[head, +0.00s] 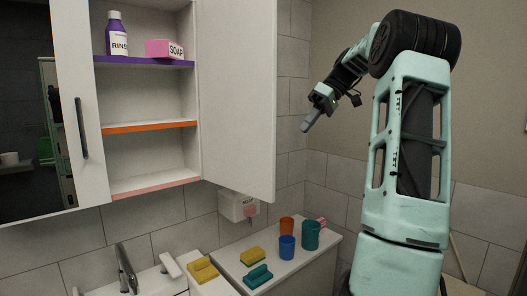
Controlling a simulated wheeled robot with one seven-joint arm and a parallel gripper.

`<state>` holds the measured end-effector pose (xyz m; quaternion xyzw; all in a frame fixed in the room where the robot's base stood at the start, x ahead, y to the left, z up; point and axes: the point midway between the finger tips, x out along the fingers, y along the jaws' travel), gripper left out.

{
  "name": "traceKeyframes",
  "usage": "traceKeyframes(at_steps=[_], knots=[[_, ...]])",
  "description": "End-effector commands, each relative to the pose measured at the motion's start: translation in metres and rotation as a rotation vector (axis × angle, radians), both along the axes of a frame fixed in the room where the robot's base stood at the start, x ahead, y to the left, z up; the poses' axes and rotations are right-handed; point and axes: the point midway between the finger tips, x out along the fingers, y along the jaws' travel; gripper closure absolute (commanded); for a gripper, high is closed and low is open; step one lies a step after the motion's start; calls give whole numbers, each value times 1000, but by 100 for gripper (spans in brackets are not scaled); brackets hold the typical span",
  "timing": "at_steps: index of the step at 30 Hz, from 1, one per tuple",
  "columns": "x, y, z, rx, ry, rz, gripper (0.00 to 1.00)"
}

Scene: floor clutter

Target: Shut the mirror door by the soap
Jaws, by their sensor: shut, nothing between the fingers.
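The cabinet door (237,95) right of the soap stands open, swung out from the wall cabinet. Its plain white inner face shows, and its mirror side is hidden. The pink soap box (165,49) lies on the purple top shelf beside a purple rinse bottle (117,36). My gripper (307,126) is shut and empty. In the picture it is right of the open door's free edge, pointing down and left, with a visible gap between them. I cannot tell their difference in depth.
Another mirror door (82,128) with a dark handle covers the cabinet's left part. Below are a sink tap (125,267), yellow and teal sponges, a wall dispenser (238,206), and a counter (228,266) with several cups.

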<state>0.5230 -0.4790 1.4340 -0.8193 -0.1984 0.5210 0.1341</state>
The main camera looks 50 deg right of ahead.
Motion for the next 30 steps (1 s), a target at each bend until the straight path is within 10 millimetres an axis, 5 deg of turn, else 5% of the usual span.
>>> traceKeyframes(at_steps=[8,21,30], knots=[[2,4,-10,3,-3,-2,100],[35,45,-78,3,-1,0,100],[35,79,-77,-1,-4,-3,100]])
